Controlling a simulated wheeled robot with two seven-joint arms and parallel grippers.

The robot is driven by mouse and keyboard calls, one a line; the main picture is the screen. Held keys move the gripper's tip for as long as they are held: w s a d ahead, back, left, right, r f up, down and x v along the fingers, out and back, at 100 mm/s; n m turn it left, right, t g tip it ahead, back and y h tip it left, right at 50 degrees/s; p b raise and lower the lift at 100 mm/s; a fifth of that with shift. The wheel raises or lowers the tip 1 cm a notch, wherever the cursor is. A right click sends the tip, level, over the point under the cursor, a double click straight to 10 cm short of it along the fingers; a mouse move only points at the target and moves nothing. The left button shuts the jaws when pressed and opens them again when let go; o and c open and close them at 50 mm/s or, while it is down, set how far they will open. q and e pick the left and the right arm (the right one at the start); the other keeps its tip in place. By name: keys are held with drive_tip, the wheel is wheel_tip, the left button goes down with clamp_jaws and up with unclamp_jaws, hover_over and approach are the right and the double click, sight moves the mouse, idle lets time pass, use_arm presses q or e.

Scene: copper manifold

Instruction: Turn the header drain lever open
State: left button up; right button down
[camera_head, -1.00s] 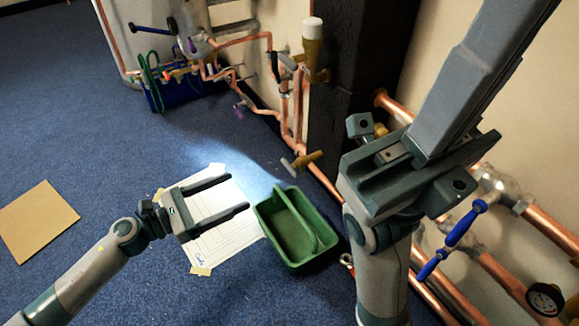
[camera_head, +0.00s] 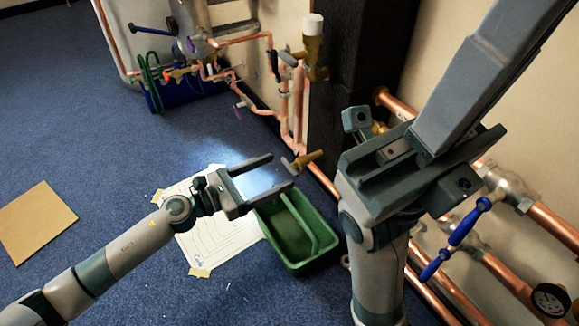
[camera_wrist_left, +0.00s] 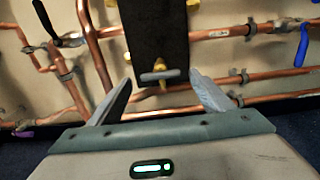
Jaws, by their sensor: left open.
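A brass valve (camera_head: 311,157) with a short grey lever (camera_head: 288,163) sits low on the copper pipe at the foot of the dark column. I take it for the header drain; no label is readable. My left gripper (camera_head: 281,172) is open and empty, its fingers pointing at this valve from the left. In the left wrist view the grey lever (camera_wrist_left: 160,76) lies crosswise between the open fingertips, beyond them and apparently not touched.
A green tray (camera_head: 268,221) stands on the floor below the left gripper, beside a paper sheet (camera_head: 215,247). The dark column (camera_head: 362,70) rises behind the valve. Blue-handled valves (camera_head: 463,222) and a gauge (camera_head: 549,300) are at the right. The left floor is mostly clear.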

sight(287, 167)
use_arm(q)
drive_tip(key=shift+x, duration=2.7)
drive_tip(key=shift+c, duration=0.5)
drive_tip(key=c, duration=0.9)
